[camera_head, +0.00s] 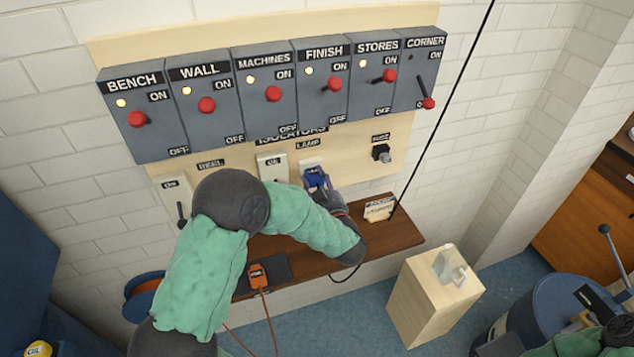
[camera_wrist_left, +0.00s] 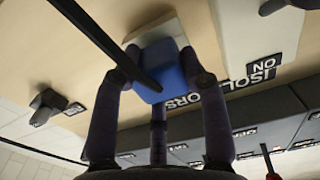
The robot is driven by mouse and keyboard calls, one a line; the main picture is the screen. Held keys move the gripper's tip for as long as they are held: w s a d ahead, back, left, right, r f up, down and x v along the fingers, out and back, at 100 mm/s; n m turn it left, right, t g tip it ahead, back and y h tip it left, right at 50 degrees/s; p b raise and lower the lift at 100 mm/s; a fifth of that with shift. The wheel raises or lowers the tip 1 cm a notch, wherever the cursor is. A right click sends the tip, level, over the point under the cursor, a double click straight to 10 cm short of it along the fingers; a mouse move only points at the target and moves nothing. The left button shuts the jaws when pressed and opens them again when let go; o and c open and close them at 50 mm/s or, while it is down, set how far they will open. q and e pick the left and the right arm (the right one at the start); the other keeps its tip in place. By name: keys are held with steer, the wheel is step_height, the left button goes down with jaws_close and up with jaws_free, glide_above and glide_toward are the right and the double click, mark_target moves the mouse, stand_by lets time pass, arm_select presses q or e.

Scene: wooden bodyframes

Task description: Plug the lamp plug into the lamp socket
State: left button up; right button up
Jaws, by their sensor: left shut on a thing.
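The lamp socket (camera_head: 309,162) is a white plate under the LAMP label on the wooden board. A blue plug (camera_head: 315,177) is at the front of this plate. My left gripper (camera_head: 318,184) is shut on the blue plug. In the left wrist view the blue plug (camera_wrist_left: 171,76) sits between the fingers, against or very close to the white socket plate (camera_wrist_left: 154,30). Its contact face is hidden, so I cannot tell how far in it is. A black cable (camera_wrist_left: 103,42) crosses in front of it. My right gripper is not in view.
A row of grey switch boxes (camera_head: 205,105) hangs above. A brown shelf (camera_head: 395,235) below holds an orange plug (camera_head: 257,275) and a small card (camera_head: 379,208). A black cord (camera_head: 445,104) hangs to the right. A wooden block (camera_head: 430,300) stands beyond the shelf.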

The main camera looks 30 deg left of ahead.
arm_select(q)
steer(key=shift+w+a, duration=0.2)
steer(key=shift+a, duration=0.05)
steer(key=o, duration=1.4)
steer(key=shift+c, duration=0.2)
steer(key=shift+s+d, duration=0.1)
steer(key=v, duration=1.1)
steer(key=shift+s+d, duration=0.25)
steer(key=shift+d, duration=0.05)
